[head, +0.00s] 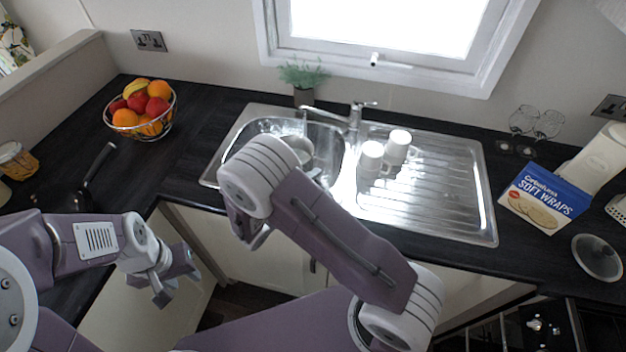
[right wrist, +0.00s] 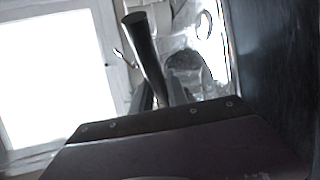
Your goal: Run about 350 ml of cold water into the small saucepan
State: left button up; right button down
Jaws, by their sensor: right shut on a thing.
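The small saucepan (head: 301,148) looks pale and metallic in the sink bowl (head: 268,125), under the tap (head: 352,115). My right arm covers much of it. A thin pale vertical streak shows under the spout; I cannot tell if it is running water. The water level is not visible. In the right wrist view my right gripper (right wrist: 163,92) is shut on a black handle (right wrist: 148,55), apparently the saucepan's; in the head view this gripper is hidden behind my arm. My left gripper (head: 174,281) is open and empty, in front of the counter, left of the sink.
Two white mugs (head: 398,146) stand on the drainer (head: 440,195) by the bowl. A fruit basket (head: 140,112) and a dark pan handle (head: 98,165) are on the left. Wine glasses (head: 523,120), a soft wraps box (head: 545,198) and a glass lid (head: 597,257) are on the right.

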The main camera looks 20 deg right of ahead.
jog(key=r+p, duration=0.1)
jog(key=r, duration=0.1)
jog(key=r+p, duration=0.2)
jog(key=r, duration=0.1)
jog(key=s+r+p, duration=0.1)
jog(key=r, duration=0.2)
jog(key=shift+a+r, duration=0.15)
jog(key=shift+a, duration=0.15)
